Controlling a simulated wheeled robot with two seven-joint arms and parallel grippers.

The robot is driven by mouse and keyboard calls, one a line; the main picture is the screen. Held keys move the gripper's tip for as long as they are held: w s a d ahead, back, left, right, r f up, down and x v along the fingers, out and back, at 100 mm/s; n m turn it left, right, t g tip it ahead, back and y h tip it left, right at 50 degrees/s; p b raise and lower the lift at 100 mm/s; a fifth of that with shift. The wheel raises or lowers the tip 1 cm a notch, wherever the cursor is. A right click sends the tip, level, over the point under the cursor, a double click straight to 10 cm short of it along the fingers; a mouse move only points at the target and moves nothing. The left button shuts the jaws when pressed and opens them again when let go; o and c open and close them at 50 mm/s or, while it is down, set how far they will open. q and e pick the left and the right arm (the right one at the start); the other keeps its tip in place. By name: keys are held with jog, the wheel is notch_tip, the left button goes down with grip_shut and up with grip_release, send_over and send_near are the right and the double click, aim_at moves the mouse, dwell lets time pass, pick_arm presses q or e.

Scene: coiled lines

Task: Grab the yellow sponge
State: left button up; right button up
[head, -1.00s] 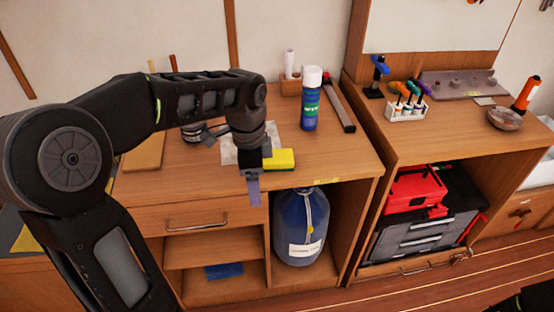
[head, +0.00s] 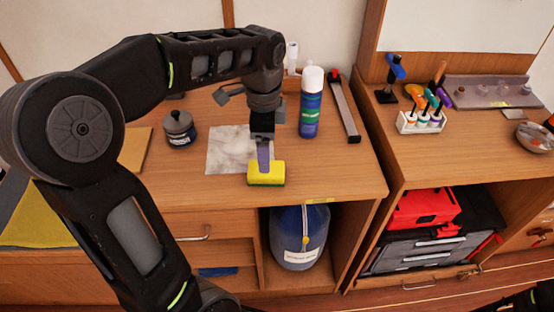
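The yellow sponge (head: 268,180) with a dark green underside lies flat near the front edge of the wooden workbench (head: 345,185), at the middle of the picture. My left gripper (head: 264,168) points down at it from above. A grey-purple finger overlaps the back part of the sponge's top. I see only one finger face, so I cannot tell how wide the gripper is or whether it touches the sponge. My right gripper is not in view.
A grey cloth or sheet (head: 225,150) lies behind the sponge. The bench right of the sponge is clear.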

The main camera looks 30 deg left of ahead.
pick_arm(q)
jog(key=shift+s+r, duration=0.1)
jog(key=shift+s, duration=0.25)
jog(key=shift+w+f, duration=0.15)
jog(key=shift+f, duration=1.2)
jog(key=shift+w+f+p, duration=0.1)
jog(key=shift+f+p, duration=0.2)
jog(key=shift+f, duration=2.3)
jog(key=c, duration=1.4)
notch_tip(320, 180, up, 10)
jog(key=shift+r, duration=0.1)
